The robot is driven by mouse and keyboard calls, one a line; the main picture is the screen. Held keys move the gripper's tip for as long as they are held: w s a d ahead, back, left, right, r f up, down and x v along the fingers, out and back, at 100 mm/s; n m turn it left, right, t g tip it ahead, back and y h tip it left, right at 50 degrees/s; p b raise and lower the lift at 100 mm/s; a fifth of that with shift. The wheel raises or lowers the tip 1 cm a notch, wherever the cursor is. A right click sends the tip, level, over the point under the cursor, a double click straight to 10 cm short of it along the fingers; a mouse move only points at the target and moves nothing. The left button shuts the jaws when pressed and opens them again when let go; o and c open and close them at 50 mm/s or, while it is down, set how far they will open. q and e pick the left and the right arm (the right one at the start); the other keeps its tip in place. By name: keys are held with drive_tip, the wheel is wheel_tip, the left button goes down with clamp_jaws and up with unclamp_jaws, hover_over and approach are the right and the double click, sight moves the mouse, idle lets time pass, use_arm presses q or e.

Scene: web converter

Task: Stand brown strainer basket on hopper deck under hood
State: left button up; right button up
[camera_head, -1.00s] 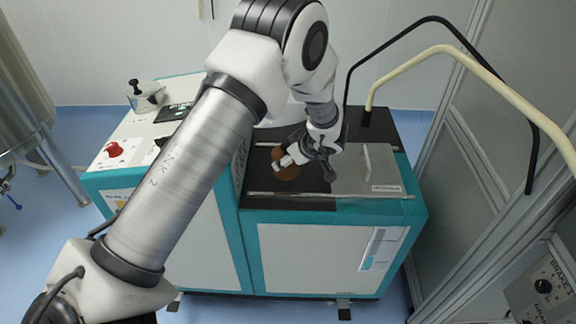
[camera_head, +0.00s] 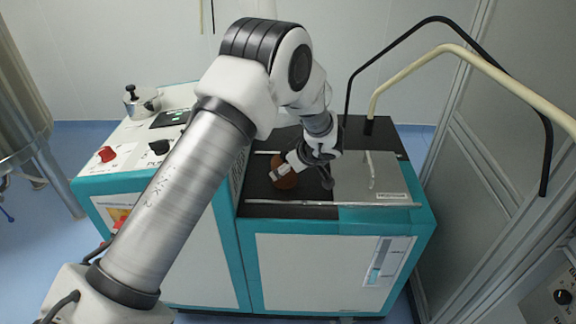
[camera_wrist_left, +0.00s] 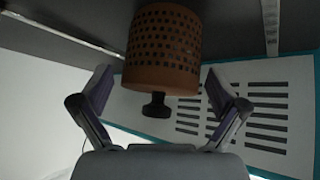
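The brown strainer basket (camera_head: 284,181) is on the dark hopper deck (camera_head: 297,210), partly hidden behind my left gripper in the head view. In the left wrist view the basket (camera_wrist_left: 165,45) is a perforated brown cylinder with a black knob, its far end against the dark deck surface (camera_wrist_left: 60,40). That picture looks upside down, and the basket looks upright. My left gripper (camera_head: 302,176) is close to the basket. In the wrist view its fingers (camera_wrist_left: 160,88) are spread wide, with the knob between them and no finger touching the basket. I cannot pick out the hood for certain.
A grey metal plate (camera_head: 375,178) lies right of the dark deck. A slotted side panel (camera_wrist_left: 240,110) borders it on the left. The control block with a red knob (camera_head: 107,154) stands left. Black and cream bent tubes (camera_head: 440,50) rise at the right.

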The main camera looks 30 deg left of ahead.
use_arm(q)
drive_tip(key=shift+r, duration=0.2)
drive_tip(key=p+v, duration=0.1)
drive_tip(key=v, duration=1)
drive_tip(key=shift+d+r, duration=0.25)
drive_tip(key=shift+r, duration=0.05)
drive_tip(key=shift+s, duration=0.2)
